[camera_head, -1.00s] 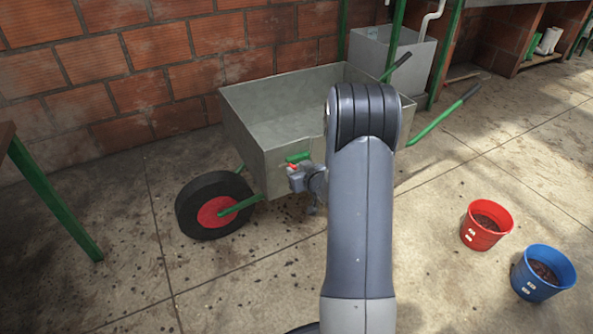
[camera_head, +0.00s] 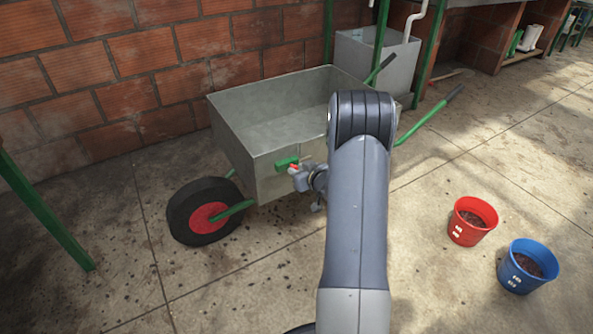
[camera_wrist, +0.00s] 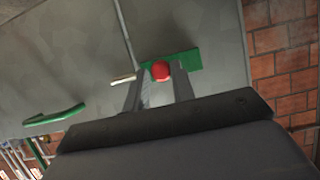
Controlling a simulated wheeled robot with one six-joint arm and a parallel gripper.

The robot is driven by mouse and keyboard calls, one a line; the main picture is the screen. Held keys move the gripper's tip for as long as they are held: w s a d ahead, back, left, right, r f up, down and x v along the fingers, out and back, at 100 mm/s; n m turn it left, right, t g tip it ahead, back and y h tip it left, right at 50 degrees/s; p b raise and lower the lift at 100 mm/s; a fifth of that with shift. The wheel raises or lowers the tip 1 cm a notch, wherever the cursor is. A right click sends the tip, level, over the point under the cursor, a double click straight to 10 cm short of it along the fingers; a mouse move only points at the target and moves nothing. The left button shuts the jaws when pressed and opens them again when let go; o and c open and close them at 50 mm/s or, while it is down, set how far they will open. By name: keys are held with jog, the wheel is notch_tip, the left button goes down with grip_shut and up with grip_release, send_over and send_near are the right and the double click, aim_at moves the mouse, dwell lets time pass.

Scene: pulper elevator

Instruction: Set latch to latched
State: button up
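In the wrist view the red knob (camera_wrist: 160,71) stands in front of the green plate (camera_wrist: 188,61). My gripper (camera_head: 298,176) is at the latch, with its fingers pointing at it. In the wrist view my gripper (camera_wrist: 158,80) has its fingers apart, one on each side of the knob, with small gaps showing. Contact with the knob cannot be told. A thin pale bar (camera_wrist: 122,80) lies left of the fingers.
The wheelbarrow's black wheel (camera_head: 200,211) with a red hub is left of my gripper. A red bucket (camera_head: 471,221) and a blue bucket (camera_head: 526,266) stand on the floor at right. A brick wall (camera_head: 160,60) is behind. A green post (camera_head: 45,215) stands at left.

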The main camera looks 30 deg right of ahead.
jog(key=o, duration=0.4)
jog(key=shift+d, duration=0.2)
jog(key=p+v, duration=0.3)
jog(key=v, duration=0.7)
jog(key=shift+s+r, duration=0.25)
jog(key=shift+s, duration=0.1)
jog(key=b+x, duration=0.1)
jog(key=x, duration=0.2)
jog(key=b+x, duration=0.1)
jog(key=x, duration=0.3)
jog(key=a+b+x, duration=0.1)
jog(key=x, duration=0.3)
